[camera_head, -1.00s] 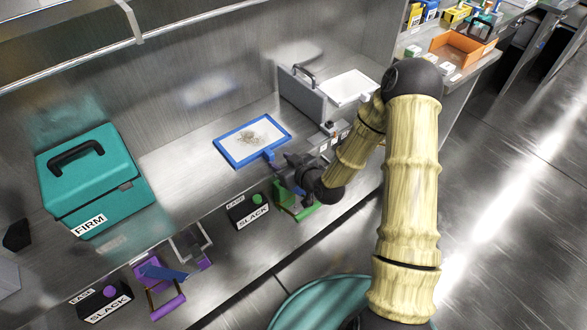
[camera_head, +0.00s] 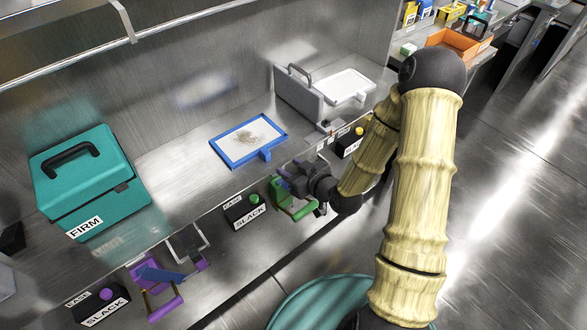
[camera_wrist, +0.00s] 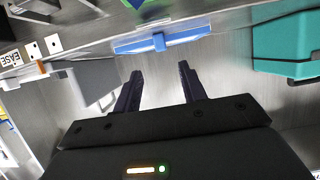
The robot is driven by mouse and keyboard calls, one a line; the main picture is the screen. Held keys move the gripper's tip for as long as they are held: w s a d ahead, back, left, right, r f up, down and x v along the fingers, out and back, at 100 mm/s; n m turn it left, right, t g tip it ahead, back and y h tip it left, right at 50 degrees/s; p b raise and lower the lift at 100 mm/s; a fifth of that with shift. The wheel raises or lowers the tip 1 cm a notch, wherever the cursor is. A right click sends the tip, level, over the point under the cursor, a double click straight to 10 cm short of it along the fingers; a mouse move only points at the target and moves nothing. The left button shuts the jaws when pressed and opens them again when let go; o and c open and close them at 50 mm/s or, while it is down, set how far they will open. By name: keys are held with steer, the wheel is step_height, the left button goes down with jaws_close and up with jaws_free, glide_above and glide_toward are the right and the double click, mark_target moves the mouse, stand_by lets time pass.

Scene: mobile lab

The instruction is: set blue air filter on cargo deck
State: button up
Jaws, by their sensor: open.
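The blue air filter (camera_head: 248,140) is a flat blue frame with a pale middle and brown dirt on it. It lies on the metal bench, its tab towards the front edge. My gripper (camera_head: 287,178) is at the bench's front edge, just in front of the filter and apart from it. In the wrist view the open, empty fingers (camera_wrist: 160,72) point towards the filter's blue front edge and tab (camera_wrist: 159,41). A teal rounded surface (camera_head: 322,306) shows at the bottom of the head view; I cannot tell whether it is the cargo deck.
A teal case (camera_head: 90,180) marked FIRM stands on the left of the bench. Green (camera_head: 295,204) and purple (camera_head: 163,305) brackets and SLACK button boxes (camera_head: 244,210) line the front edge.

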steer(key=s+d+r+m+g+h, duration=0.3)
steer(key=s+d+r+g, duration=0.1)
steer(key=s, duration=0.4)
steer(key=s+d+r+m+g+h, duration=0.3)
steer(key=s+d+r, duration=0.3)
steer(key=s, duration=0.2)
steer(key=shift+s+d+r+m+g+h, duration=0.25)
steer(key=shift+m+g+h, duration=0.15)
steer(key=shift+g+h, duration=0.4)
